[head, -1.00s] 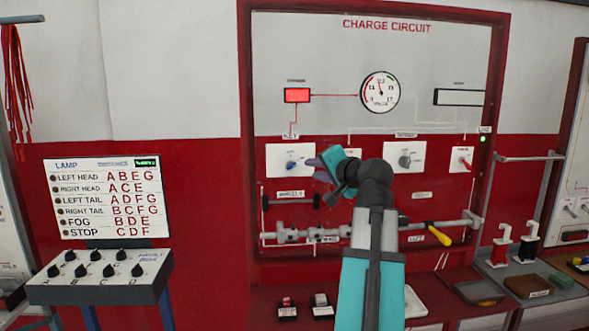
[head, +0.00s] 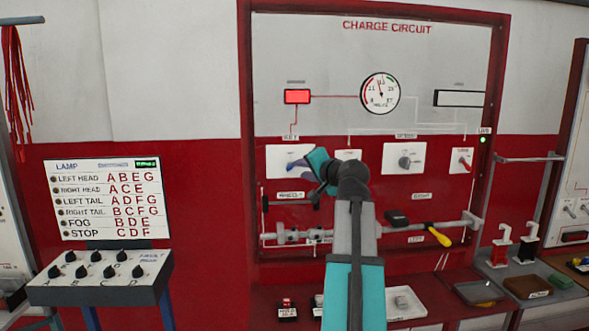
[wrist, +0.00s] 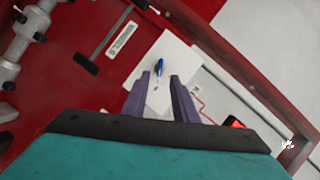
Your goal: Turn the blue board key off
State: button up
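The blue key (wrist: 159,69) is on a white plate (head: 274,156) on the left of the charge circuit board. In the wrist view the key lies just beyond and between the fingertips, apart from both. In the head view my gripper (head: 296,163) is in front of the plate and covers most of the key. The two purple fingers also show in the wrist view (wrist: 160,80), spread open with nothing held. The key's exact turn angle is hard to tell.
A red lamp (head: 297,96) is lit above the plate, and a gauge (head: 380,93) is beside it. A grey knob (head: 405,162) and a red switch (head: 462,160) are to the right. A rail (head: 290,236) with metal parts and a yellow-handled tool (head: 439,236) runs below.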

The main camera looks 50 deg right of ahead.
aim_at(293, 168)
jog(key=shift+x, duration=3.2)
jog(key=shift+c, duration=0.2)
grip_shut()
